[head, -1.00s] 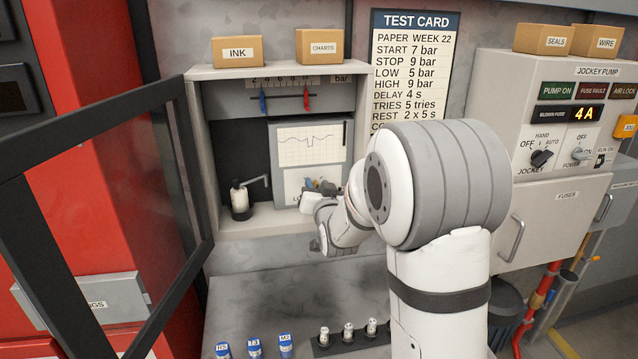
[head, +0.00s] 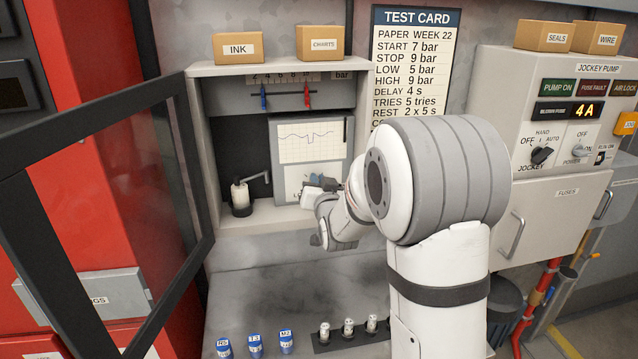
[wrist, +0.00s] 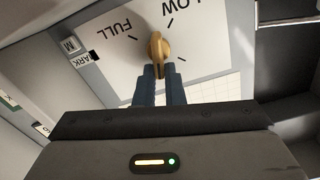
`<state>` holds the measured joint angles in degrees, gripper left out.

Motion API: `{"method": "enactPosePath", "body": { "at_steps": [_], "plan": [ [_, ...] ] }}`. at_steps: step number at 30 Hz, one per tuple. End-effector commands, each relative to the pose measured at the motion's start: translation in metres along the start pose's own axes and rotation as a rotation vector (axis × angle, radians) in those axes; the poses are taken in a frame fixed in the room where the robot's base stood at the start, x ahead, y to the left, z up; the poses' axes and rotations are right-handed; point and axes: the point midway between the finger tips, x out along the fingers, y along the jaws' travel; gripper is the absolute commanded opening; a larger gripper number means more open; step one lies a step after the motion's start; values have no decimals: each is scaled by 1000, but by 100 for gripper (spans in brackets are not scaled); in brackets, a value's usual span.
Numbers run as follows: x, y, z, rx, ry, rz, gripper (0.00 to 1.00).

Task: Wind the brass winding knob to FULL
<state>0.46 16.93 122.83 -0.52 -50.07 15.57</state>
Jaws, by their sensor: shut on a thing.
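The brass winding knob (wrist: 156,48) is on a white plate (wrist: 205,55) in the wrist view. The plate carries the words FULL and LOW with short dark tick marks. The knob's narrow far end lies between the FULL and LOW ticks; its exact pointer direction is hard to tell. My gripper (wrist: 160,75) has its blue fingers shut on the knob's near end. In the head view my gripper (head: 322,181) is at the lower part of the recorder inside the open cabinet, and it hides the knob and part of the lettering.
The cabinet (head: 200,150) has its glazed door (head: 190,200) swung open at left. A chart (head: 308,142) is above my gripper, and an ink bottle (head: 240,195) with a thin arm stands left of it. Labelled boxes (head: 238,48) sit on top. Small bottles (head: 285,342) stand below.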

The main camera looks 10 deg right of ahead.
Motion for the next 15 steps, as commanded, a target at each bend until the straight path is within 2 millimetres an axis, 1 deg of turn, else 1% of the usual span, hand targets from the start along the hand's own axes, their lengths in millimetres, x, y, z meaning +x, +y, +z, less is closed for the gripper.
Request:
{"method": "enactPosePath", "body": {
  "at_steps": [1,8,15],
  "plan": [
    [-1,1,7,5,-12,2,0],
    [-1,3,12,84,-13,3,0],
    [-1,7,17,265,-14,3,0]
  ]
}}
